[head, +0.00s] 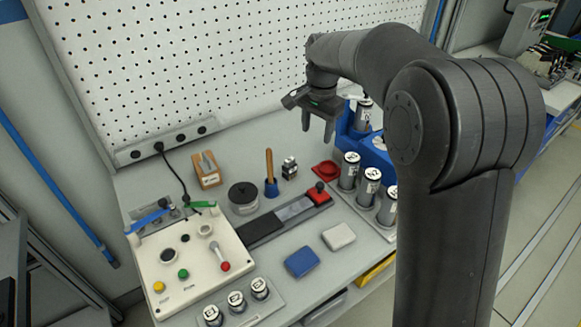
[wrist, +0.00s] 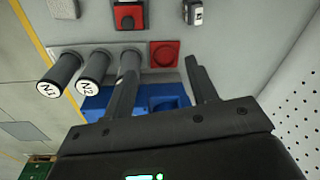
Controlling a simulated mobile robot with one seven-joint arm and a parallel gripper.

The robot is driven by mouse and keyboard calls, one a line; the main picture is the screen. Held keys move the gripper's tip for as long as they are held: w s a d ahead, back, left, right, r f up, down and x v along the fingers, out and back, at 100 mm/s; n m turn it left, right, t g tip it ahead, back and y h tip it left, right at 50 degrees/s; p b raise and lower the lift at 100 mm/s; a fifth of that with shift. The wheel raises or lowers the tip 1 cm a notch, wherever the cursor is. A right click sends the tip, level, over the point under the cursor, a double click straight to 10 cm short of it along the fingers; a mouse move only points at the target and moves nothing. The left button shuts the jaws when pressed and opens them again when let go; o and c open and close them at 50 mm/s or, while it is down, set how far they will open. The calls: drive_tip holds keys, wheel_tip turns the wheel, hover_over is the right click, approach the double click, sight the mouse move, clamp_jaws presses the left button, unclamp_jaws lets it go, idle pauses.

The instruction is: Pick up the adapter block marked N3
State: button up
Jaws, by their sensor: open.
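I cannot read a mark N3 in either view. Capped cylinders stand in a row in the head view (head: 349,172). In the wrist view two of them read N1 (wrist: 52,82) and N2 (wrist: 88,80). The third cylinder (wrist: 130,62) is partly hidden by my finger, and its mark does not show. A small block with a dark label (head: 289,168) stands left of the red dish; it shows at the top of the wrist view (wrist: 193,12), its mark too small to read. My gripper (head: 318,132) is open and empty, above the back of the bench; its fingers (wrist: 160,58) straddle the red dish in view.
A red dish (head: 326,169) and a blue holder (head: 372,151) with a cylinder lie near my gripper. A wooden-handled tool (head: 269,168), a black round container (head: 243,194) and a control box (head: 190,262) stand left. The pegboard (head: 200,60) rises behind.

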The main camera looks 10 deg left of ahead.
drive_tip(key=m+g, duration=0.1)
hover_over(289, 160)
wheel_tip(289, 160, down, 8)
drive_tip(key=shift+w+r, duration=0.15)
drive_tip(key=shift+r, duration=0.05)
wheel_tip(289, 160, down, 5)
drive_tip(key=shift+a+r, duration=0.1)
drive_tip(key=shift+r, duration=0.05)
drive_tip(key=shift+f, duration=3.15)
drive_tip(key=c, duration=1.1)
